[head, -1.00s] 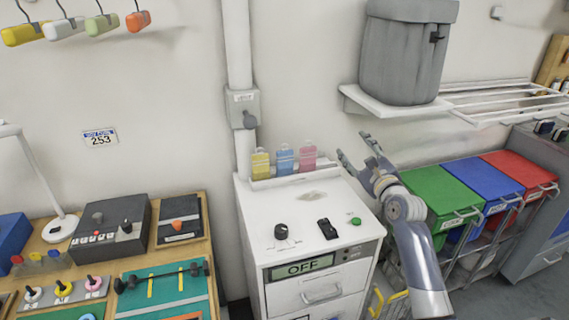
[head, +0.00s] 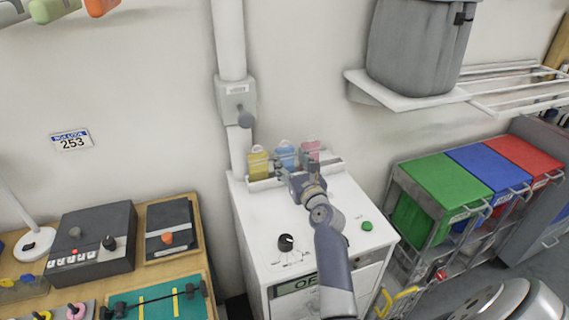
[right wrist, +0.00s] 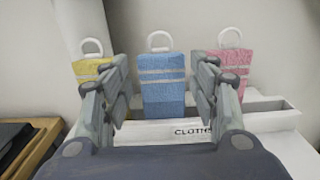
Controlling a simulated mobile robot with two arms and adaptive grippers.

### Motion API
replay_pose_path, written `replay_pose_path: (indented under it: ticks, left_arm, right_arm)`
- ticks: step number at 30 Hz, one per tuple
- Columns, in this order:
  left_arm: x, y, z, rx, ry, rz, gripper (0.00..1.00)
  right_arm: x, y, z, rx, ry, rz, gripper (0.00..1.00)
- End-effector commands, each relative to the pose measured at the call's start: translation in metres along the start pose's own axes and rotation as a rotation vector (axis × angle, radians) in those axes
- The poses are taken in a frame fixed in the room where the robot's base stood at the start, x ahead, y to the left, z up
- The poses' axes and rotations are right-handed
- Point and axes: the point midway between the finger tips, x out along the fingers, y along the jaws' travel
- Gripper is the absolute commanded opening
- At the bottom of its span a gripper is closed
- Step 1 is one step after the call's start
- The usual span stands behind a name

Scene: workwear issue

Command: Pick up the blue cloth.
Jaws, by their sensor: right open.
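The blue cloth (head: 286,154) stands between a yellow cloth (head: 258,163) and a pink cloth (head: 311,151) at the back of the white cabinet top. In the right wrist view the blue cloth (right wrist: 162,85) has pale stripes and a white ring on top, and stands upright in a white holder labelled "CLOTHS" (right wrist: 155,131). My right gripper (head: 293,166) is open in front of it. In the right wrist view its fingers (right wrist: 161,92) are on either side of the blue cloth, with visible gaps. The left gripper is not in view.
The white cabinet (head: 262,225) has a black knob (head: 286,242) and a green button (head: 367,226) on top. A pipe with a lever box (head: 236,98) rises behind it. Green (head: 445,185), blue and red bins stand right. A shelf (head: 405,97) holds a grey bin above.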

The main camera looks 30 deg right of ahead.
Motion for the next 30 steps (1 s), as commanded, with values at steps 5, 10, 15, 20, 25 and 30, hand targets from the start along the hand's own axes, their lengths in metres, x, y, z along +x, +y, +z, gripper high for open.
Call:
replay_pose_path:
  ticks: [5, 10, 15, 20, 25, 30]
  left_arm:
    - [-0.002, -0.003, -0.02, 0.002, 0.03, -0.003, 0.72]
    - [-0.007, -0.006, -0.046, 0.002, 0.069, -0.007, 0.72]
    - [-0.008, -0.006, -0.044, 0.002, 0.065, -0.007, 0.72]
    - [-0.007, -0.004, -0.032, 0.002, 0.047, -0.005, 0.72]
    - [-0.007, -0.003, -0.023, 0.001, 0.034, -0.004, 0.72]
    - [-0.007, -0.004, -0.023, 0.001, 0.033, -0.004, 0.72]
  right_arm:
    - [0.009, 0.0, 0.001, -0.002, 0.001, 0.002, 0.55]
    - [0.029, -0.001, 0.003, -0.004, 0.0, 0.002, 0.55]
    - [0.049, -0.002, 0.001, -0.002, 0.001, 0.001, 0.55]
    - [0.056, -0.002, 0.0, -0.002, 0.001, 0.0, 0.55]
    - [0.057, -0.002, 0.0, -0.002, 0.001, 0.0, 0.55]
    - [0.057, -0.002, 0.0, -0.002, 0.001, 0.0, 0.3]
